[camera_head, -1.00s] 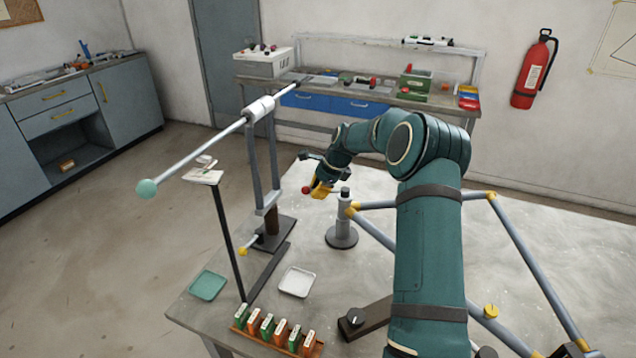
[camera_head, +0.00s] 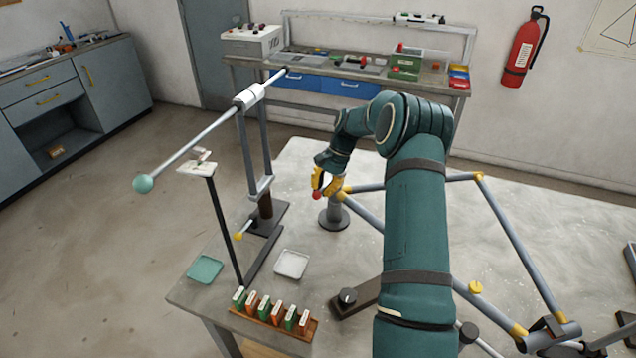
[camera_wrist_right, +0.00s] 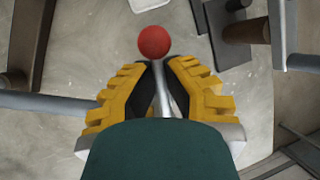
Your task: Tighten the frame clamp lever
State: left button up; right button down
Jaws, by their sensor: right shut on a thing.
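The clamp lever is a thin metal rod with a red ball knob (camera_head: 317,195), beside the top of a grey post on a round base (camera_head: 334,219). In the right wrist view the red knob (camera_wrist_right: 154,42) sticks out just past the fingertips and the rod (camera_wrist_right: 161,88) runs between the yellow fingers. My right gripper (camera_head: 322,187) is shut on the lever; it also shows in the wrist view (camera_wrist_right: 158,70). The bicycle-like tube frame (camera_head: 515,245) with yellow joints lies right of the post, partly hidden by my right arm. My left gripper is out of view.
A tall stand carries a slanted rod with a mint ball (camera_head: 143,184) left of the post. A white tray (camera_head: 292,264), a green tray (camera_head: 205,269) and a rack of coloured blocks (camera_head: 310,331) lie at the near left. The table's right rear is clear.

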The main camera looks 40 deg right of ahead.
jog(key=shift+s+d+f+n+g, duration=0.15)
jog(key=shift+s+n+g, duration=0.1)
jog(key=shift+s+n, duration=0.25)
jog(key=shift+s+d+n+g, duration=0.1)
jog(key=shift+s+n+g, duration=0.15)
jog(key=shift+n, duration=0.35)
jog(key=c, duration=1)
grip_release()
jog(key=v, duration=1.2)
